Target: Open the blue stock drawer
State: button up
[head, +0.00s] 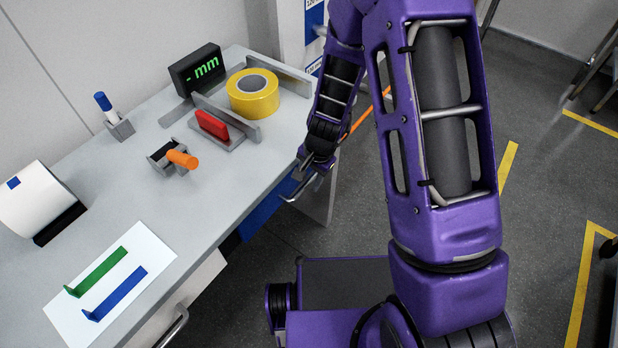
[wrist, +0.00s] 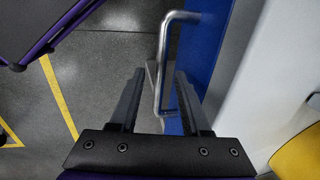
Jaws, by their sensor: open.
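The blue stock drawer (head: 262,214) shows as a narrow strip of blue front under the bench edge, partly hidden by the bench and my arm. Its blue front (wrist: 207,45) fills the upper right of the wrist view and carries a silver bar handle (wrist: 162,62). My gripper (wrist: 160,75) is open, one finger on each side of the bar in the wrist view; the right finger overlaps the gap between bar and front. I cannot tell whether either finger touches the bar. In the head view my gripper (head: 304,180) is at the bench's right front edge.
The grey bench (head: 215,200) carries a yellow tape roll (head: 253,94), a display (head: 196,70), a red block (head: 212,124), an orange-handled item (head: 182,158) and a white sheet (head: 150,245) with green and blue pieces. A pale drawer front with another handle (head: 178,326) is below left. Floor beside the bench is open.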

grip_shut()
dwell(1.3)
